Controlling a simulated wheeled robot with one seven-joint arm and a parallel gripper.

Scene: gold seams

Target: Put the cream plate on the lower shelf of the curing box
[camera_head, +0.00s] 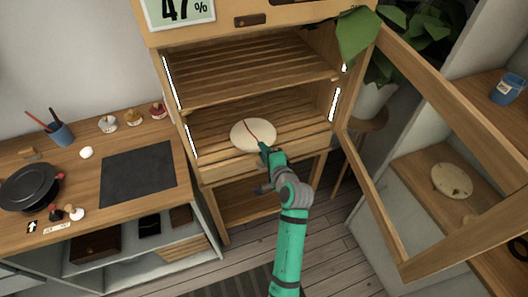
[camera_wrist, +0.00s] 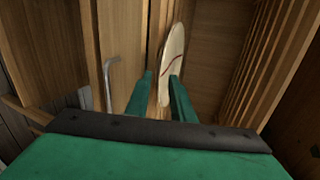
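The cream plate (camera_head: 247,137) with a red seam lies flat at the front of the lower shelf (camera_head: 300,127) of the curing box (camera_head: 157,72). In the head view its near rim meets the shelf's front edge. My gripper (camera_head: 264,152) is at that near rim, coming from the front. In the wrist view, the plate (camera_wrist: 175,50) shows at a steep slant, with its near rim between my two green fingers (camera_wrist: 162,78). The fingers stand apart with a gap beside the plate, so the gripper looks open. Whether one finger touches the plate is unclear.
The box's glazed door (camera_head: 375,200) stands open to the right. The upper shelf (camera_head: 250,80) is empty. A plant (camera_head: 357,35) hangs by the box's right side. A counter (camera_head: 110,205) with a dark mat, pan and small pots is left. Another pale disc (camera_head: 452,180) lies right, beyond the door.

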